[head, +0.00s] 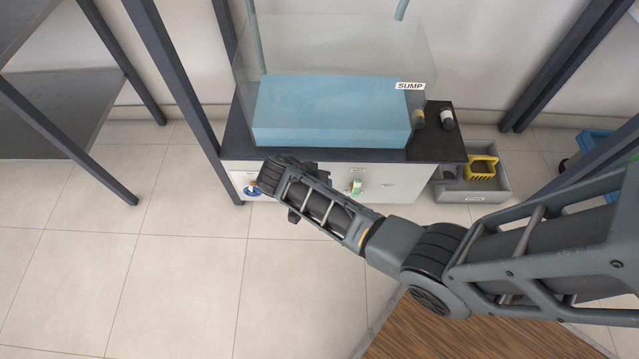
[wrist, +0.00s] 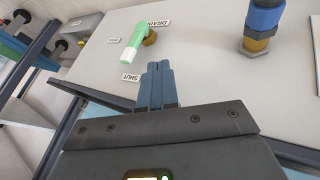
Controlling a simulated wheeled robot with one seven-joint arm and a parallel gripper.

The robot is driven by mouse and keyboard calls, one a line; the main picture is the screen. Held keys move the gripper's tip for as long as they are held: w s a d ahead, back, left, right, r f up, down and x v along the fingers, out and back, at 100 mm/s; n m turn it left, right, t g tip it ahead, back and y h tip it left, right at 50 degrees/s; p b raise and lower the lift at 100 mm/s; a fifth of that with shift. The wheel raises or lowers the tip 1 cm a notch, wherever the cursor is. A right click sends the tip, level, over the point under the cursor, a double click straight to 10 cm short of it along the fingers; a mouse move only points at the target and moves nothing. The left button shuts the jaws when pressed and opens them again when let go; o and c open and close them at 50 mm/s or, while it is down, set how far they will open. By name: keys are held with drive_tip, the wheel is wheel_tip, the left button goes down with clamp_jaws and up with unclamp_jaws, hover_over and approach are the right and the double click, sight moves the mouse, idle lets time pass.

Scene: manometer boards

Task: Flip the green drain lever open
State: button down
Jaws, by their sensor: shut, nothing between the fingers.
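The green drain lever (wrist: 135,43) has a pale white tip and sits on a brass fitting (wrist: 150,37) on the light panel, by the DRAIN label (wrist: 157,22). Its tip points toward the SHUT label (wrist: 130,77); another small label (wrist: 113,40), too small to read surely, lies to its left. The lever also shows in the head view (head: 356,187), partly behind my arm. My gripper (wrist: 159,68) is shut and empty, its fingertips just below and right of the lever in the wrist view, apart from it. The fingers are hidden in the head view.
A blue fitting on a brass base (wrist: 262,25) stands out from the panel at right in the wrist view. A clear SUMP tank (head: 330,110) of blue liquid stands on the dark bench top (head: 437,147). A grey bin (head: 480,185) stands at right. Floor at left is clear.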

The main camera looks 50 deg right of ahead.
sight(356, 185)
drive_tip(key=s+d+f+b, duration=0.1)
drive_tip(key=s+d+f, duration=0.2)
drive_tip(key=d, duration=0.2)
drive_tip(key=shift+s+f, duration=0.25)
drive_tip(key=shift+s, duration=0.15)
